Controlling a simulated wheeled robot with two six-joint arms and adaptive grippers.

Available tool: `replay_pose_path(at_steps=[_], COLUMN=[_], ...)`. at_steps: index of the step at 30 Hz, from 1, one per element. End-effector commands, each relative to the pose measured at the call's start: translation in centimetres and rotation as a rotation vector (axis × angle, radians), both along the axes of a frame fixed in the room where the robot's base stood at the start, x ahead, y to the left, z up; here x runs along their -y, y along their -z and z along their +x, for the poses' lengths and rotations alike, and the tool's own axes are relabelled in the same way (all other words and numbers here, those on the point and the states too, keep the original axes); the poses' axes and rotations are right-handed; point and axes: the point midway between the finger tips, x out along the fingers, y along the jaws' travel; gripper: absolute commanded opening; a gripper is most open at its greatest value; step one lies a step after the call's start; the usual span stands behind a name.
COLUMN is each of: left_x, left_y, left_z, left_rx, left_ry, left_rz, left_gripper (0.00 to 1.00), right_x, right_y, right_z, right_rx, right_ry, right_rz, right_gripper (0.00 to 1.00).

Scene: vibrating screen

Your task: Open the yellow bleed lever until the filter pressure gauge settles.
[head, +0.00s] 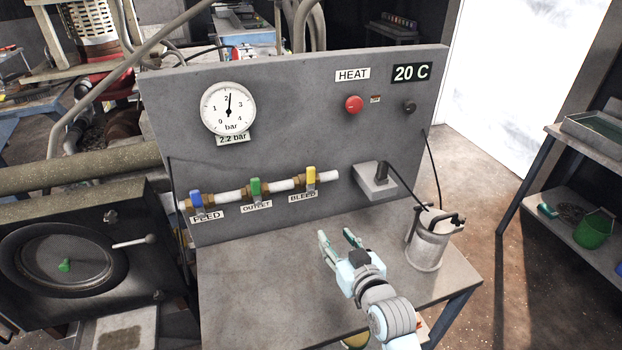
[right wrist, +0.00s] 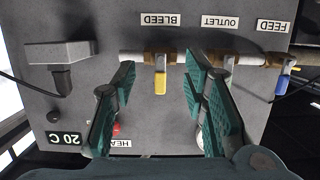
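The yellow bleed lever (head: 311,176) stands upright, across the pipe, at the right end of the valve row above the BLEED label (head: 303,197). The pressure gauge (head: 228,108) on the grey panel points just past 2, and its plate (head: 233,139) reads 2.2 bar. My right gripper (head: 338,236) is open and empty, in front of the panel and below the lever. In the right wrist view the picture is upside down, and the yellow lever (right wrist: 160,82) shows between the open fingers (right wrist: 160,72), apart from them. My left gripper is not in view.
The green outlet lever (head: 255,187) and blue feed lever (head: 196,199) sit left of the bleed lever. A grey box (head: 375,182) with a plug is on the panel at right. A metal canister (head: 427,250) stands on the bench right of my gripper. The bench's left part (head: 250,270) is clear.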

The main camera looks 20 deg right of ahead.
Motion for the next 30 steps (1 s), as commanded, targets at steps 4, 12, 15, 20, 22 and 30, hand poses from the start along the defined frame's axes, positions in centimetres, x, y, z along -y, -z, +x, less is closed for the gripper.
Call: replay_pose_path(at_steps=[4,12,15,20,22,30], left_x=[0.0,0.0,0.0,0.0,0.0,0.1], left_y=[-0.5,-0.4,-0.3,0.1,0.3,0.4], left_z=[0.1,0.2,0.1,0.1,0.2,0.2], left_rx=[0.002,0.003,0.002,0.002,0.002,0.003], left_ry=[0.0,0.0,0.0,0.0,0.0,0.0], left_rz=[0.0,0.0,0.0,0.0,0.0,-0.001], left_gripper=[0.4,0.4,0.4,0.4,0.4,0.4], right_x=[-0.6,-0.9,-1.1,-1.3,-1.4,-1.5], right_y=[-6.6,-7.6,-7.5,-7.5,-7.4,-7.4], right_z=[3.0,8.1,11.2,15.2,16.3,17.7], right_rx=[0.202,0.238,0.236,0.235,0.235,0.233], right_ry=[0.01,0.013,0.013,0.013,0.013,0.014], right_rz=[0.026,0.029,0.029,0.028,0.029,0.029], right_gripper=[0.4,0.4,0.4,0.4,0.4,0.4])
